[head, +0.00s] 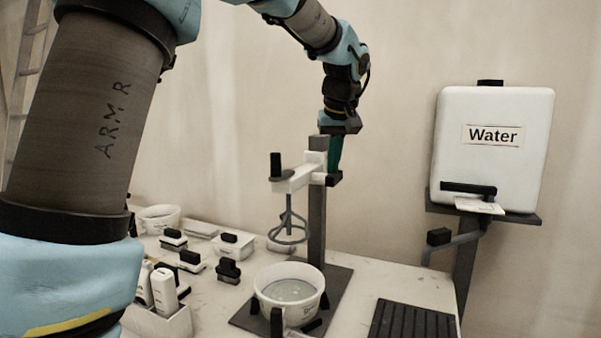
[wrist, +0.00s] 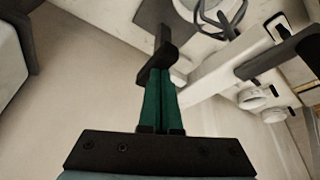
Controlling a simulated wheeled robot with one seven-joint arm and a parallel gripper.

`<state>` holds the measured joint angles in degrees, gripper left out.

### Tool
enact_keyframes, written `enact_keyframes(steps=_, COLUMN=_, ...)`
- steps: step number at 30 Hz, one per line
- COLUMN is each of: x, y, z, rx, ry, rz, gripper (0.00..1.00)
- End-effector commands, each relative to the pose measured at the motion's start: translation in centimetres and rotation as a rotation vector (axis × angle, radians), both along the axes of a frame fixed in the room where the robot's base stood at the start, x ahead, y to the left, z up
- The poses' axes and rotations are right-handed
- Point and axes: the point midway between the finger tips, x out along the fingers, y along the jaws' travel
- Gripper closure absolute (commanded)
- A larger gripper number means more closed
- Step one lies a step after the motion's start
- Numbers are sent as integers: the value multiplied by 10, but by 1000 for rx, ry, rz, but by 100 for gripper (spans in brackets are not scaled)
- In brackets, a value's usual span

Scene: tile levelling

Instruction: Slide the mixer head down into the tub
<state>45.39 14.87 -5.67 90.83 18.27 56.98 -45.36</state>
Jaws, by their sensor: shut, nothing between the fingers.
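The mixer head (head: 297,178) is a white arm on an upright grey post (head: 317,225), with a grey whisk (head: 288,230) hanging from it. The whisk is above the white tub (head: 290,305), which holds a greyish content. My gripper (head: 333,172) has green fingers pointing down at the right side of the mixer head. In the wrist view the fingers (wrist: 163,75) are shut and empty, with their tips at a black handle (wrist: 156,58). I cannot tell whether they touch it. The mixer head (wrist: 225,70) and whisk (wrist: 222,18) also show there.
A white water tank (head: 495,150) with a tap stands on a shelf at the right. A black ribbed tray (head: 412,322) lies at the front right. Several tools, a bottle box (head: 160,322) and another tub (head: 160,218) occupy the table's left.

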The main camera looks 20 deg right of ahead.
Motion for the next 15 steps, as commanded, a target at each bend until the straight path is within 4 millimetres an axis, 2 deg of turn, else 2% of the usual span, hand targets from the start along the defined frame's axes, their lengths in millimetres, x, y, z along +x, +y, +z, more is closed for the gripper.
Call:
enact_keyframes(steps=1, x=0, y=0, z=-8, rx=4, ry=3, rz=0, gripper=100)
enact_keyframes(steps=15, x=0, y=0, z=-40, rx=3, ry=3, rz=0, gripper=100)
